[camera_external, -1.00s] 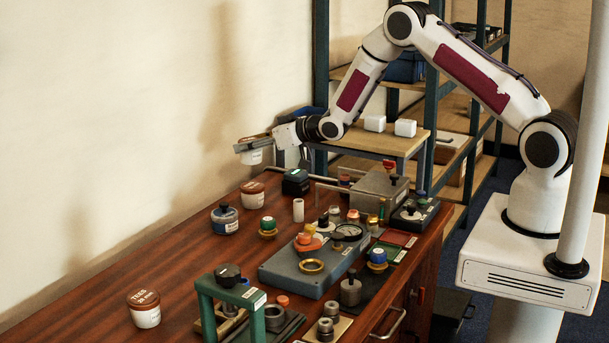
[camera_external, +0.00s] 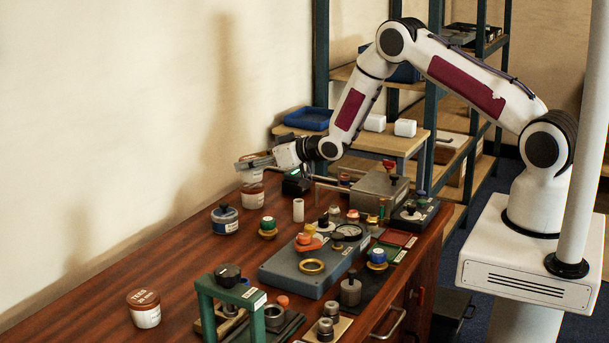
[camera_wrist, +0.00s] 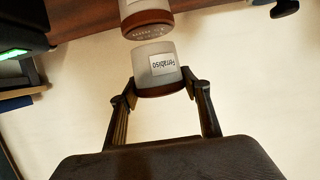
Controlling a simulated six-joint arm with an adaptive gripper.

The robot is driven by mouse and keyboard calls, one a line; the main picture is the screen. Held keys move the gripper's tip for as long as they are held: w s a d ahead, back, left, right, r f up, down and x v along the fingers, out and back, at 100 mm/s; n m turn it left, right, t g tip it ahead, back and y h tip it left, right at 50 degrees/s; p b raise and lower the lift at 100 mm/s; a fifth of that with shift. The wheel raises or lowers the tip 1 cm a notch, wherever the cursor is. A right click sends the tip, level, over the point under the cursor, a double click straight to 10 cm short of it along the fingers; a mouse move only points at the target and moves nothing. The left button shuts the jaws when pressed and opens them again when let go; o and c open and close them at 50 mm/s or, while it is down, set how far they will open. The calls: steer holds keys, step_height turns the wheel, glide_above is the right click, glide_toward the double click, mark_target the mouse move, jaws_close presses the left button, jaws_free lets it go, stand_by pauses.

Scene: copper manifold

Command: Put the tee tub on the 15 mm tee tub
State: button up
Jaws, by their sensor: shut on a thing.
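My gripper (camera_external: 256,161) is shut on the tee tub (camera_external: 252,176), a white tub with a brown lid, gripped near its lid. In the wrist view my gripper (camera_wrist: 163,88) has one finger on each side of the tee tub (camera_wrist: 157,66), whose label shows. Another brown-lidded white tub (camera_external: 252,196) stands on the bench directly below, apparently the 15 mm tee tub, and shows in the wrist view (camera_wrist: 146,20). The held tub is upright just above its lid, slightly offset in the wrist view. I cannot tell whether they touch.
Another brown-lidded tub marked TEES (camera_external: 144,310) stands at the front left of the bench. A blue-grey jar (camera_external: 225,219) and a black box (camera_external: 296,184) are near the stack. A grey fixture (camera_external: 315,262) fills the middle.

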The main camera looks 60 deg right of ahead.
steer(key=shift+f, duration=0.75)
steer(key=shift+f, duration=0.15)
steer(key=o, duration=1.5)
steer(key=shift+f, duration=0.1)
steer(key=shift+s+r, duration=0.1)
steer(key=shift+r, duration=0.1)
steer(key=shift+v, duration=5.85)
